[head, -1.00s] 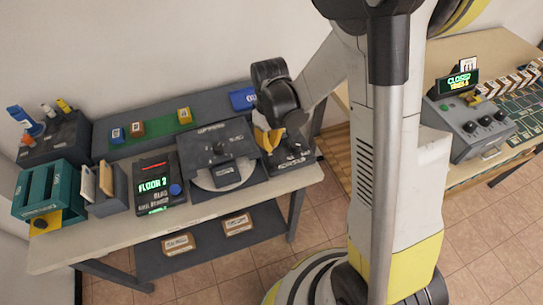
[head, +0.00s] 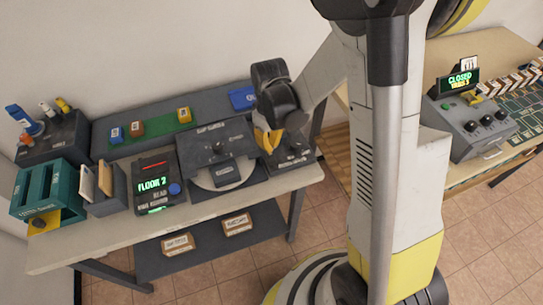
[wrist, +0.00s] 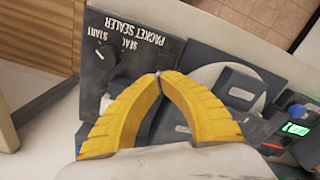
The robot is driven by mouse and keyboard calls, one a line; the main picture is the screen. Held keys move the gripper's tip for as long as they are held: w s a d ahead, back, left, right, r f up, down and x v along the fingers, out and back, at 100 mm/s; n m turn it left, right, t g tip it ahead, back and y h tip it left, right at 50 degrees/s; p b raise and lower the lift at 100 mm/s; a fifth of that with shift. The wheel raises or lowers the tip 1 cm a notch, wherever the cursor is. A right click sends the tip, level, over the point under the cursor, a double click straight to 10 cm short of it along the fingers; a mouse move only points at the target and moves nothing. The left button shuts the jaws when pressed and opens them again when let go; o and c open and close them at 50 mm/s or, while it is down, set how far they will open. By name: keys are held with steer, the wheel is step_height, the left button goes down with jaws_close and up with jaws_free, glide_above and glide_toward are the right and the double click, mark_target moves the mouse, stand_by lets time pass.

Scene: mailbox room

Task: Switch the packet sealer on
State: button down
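The packet sealer (wrist: 94,72) is a dark panel with upside-down white lettering in the wrist view. A round black knob (wrist: 105,52) sits on it beside the words "SEAL" and "START". In the head view the sealer (head: 296,152) stands at the right end of the bench, partly hidden by my arm. My gripper (wrist: 159,76) has yellow fingers whose tips meet, with nothing visible held between them. The tips appear over the panel's edge near the lettering, apart from the knob. In the head view my gripper (head: 268,145) points down at the sealer's left side; contact cannot be told.
A dark machine with a round grey plate (head: 224,180) stands left of the sealer. Further left are a "FLOOR 2" display box (head: 155,185) and a teal rack (head: 45,195). A blue bin (head: 242,97) is behind. A separate control console (head: 478,130) stands at right.

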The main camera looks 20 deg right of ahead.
steer(key=shift+f+b, duration=1.4)
steer(key=shift+f, duration=0.2)
stand_by(0.6)
steer(key=shift+r+p, duration=2.45)
steer(key=shift+r, duration=1.1)
steer(key=s+r+m+t+b, duration=0.2)
steer(key=s+r+m+t, duration=0.4)
steer(key=s+r, duration=0.6)
steer(key=shift+s+r+t, duration=0.4)
steer(key=shift+r+t, duration=0.2)
steer(key=shift+r, duration=1.4)
